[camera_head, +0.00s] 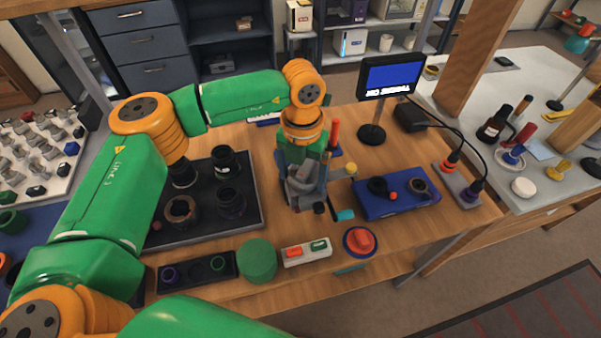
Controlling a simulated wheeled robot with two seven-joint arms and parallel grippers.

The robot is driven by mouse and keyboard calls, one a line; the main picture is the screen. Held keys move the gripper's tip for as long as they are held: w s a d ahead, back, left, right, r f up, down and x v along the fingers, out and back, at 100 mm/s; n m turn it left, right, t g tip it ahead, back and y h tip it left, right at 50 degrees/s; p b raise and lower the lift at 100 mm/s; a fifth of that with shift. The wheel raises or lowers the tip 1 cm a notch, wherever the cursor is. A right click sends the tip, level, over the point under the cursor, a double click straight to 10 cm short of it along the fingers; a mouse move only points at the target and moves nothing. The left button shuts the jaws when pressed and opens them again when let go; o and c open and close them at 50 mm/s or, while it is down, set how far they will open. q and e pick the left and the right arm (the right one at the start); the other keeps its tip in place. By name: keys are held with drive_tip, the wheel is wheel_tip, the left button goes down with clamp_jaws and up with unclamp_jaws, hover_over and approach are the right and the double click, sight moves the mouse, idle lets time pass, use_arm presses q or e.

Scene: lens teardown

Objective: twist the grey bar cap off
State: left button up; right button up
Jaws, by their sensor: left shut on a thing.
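My left gripper (304,183) points down over the middle of the table and is shut on a grey part at a grey upright fixture (297,196). The grey part looks like the grey bar cap, but the gripper hides most of it, and I cannot make out its edges or whether it is seated. Coloured handles stick out around the fixture: a red one (335,132), a yellow knob (351,170), a teal one (344,215) and a black knob (319,208). My right gripper is not in view.
A dark tray (247,221) with several black lens parts lies left. A blue tray (400,206) with dark rings lies right. A green round thing (258,259), a switch box (306,251) and a red knob (360,241) line the front. A small monitor (390,78) stands behind.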

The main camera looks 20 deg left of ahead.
sight(308, 173)
use_arm(q)
drive_tip(key=shift+d+n, duration=0.15)
drive_tip(key=shift+n, duration=0.7)
drive_tip(key=shift+d+n, duration=0.15)
drive_tip(key=shift+n, duration=0.7)
drive_tip(key=shift+w+d+n+b, duration=0.1)
drive_tip(key=shift+n+b, duration=0.1)
drive_tip(key=shift+n, duration=0.45)
drive_tip(key=shift+w+d+n+b, duration=0.1)
drive_tip(key=shift+n+b, duration=0.1)
drive_tip(key=shift+n, duration=0.45)
drive_tip(key=shift+n, duration=0.6)
drive_tip(key=shift+r+p, duration=0.55)
drive_tip(key=shift+r, duration=0.45)
drive_tip(key=shift+r+p, duration=1.85)
drive_tip(key=shift+r, duration=0.7)
